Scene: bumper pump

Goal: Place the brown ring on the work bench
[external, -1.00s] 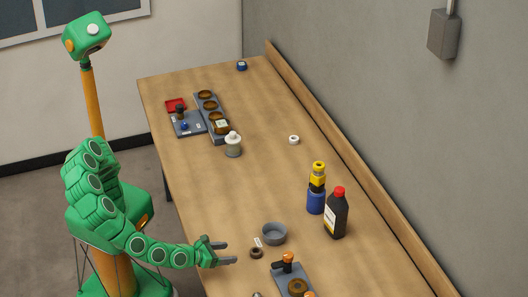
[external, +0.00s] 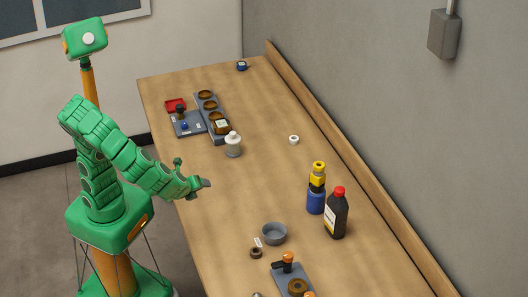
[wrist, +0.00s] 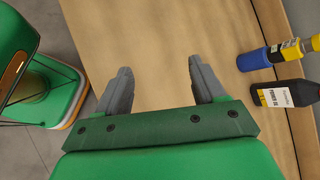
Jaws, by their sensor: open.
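A small dark brown ring (external: 256,253) lies on the work bench (external: 265,180), beside a small white tag and near the grey bowl. Larger brown ring shapes (external: 298,287) also show on a grey plate at the near end and in a grey holder (external: 217,138) at the far left. I cannot tell which one the task names. My gripper (external: 206,183) is over the bench's left part, well apart from the small ring. In the wrist view my gripper (wrist: 160,68) has its jaws apart, with only bare bench between them.
A grey bowl (external: 274,234), a blue and yellow bottle (external: 316,195) and a black bottle with a red cap (external: 336,215) stand on the right. A pale jar (external: 233,145) stands near the holder, and a white roll (external: 294,140) lies farther right. The bench's middle is clear.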

